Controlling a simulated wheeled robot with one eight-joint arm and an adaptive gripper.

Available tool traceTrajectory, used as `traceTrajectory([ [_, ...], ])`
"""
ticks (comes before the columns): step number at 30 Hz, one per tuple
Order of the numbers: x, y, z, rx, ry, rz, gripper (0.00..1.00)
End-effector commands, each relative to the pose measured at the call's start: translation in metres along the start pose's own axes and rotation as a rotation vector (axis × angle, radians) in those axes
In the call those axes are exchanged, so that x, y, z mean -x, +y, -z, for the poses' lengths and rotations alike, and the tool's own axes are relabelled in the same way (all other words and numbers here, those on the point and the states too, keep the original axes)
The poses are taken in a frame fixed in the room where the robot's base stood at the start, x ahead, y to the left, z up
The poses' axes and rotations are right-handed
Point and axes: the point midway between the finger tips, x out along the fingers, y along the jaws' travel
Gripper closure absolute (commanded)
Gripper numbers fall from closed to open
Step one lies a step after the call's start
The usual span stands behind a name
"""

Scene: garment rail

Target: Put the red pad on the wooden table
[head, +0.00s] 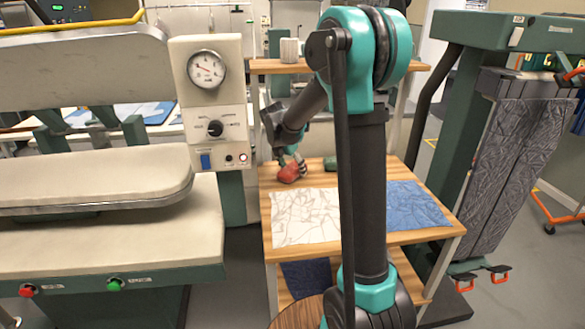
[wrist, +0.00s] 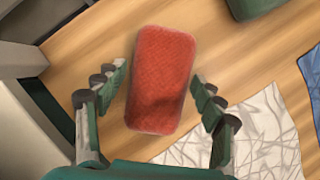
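The red pad (head: 290,174) is a rounded block near the back left of a wood-topped workbench (head: 268,215). In the wrist view the red pad (wrist: 160,80) lies lengthwise between the fingers of my gripper (wrist: 158,92), over the wood surface. The fingers are open, with a gap on each side of the pad. In the head view my gripper (head: 292,162) is right at the pad, partly covering it. A round wooden top (head: 296,313), maybe a small table, shows at the bottom edge, partly hidden by my arm.
A white cloth (head: 305,217) and a blue cloth (head: 415,205) lie on the workbench. A shelf with a mug (head: 290,50) stands above. A press with a gauge panel (head: 208,100) stands close on the left.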

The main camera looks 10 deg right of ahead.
Motion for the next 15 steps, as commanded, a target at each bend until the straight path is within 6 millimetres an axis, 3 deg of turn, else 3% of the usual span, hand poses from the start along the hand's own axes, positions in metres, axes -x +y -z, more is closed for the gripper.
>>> traceTrajectory([
  [11,0.002,0.000,-0.001,0.000,0.000,0.000,0.21],
  [15,0.014,0.000,-0.001,0.000,0.000,0.000,0.21],
])
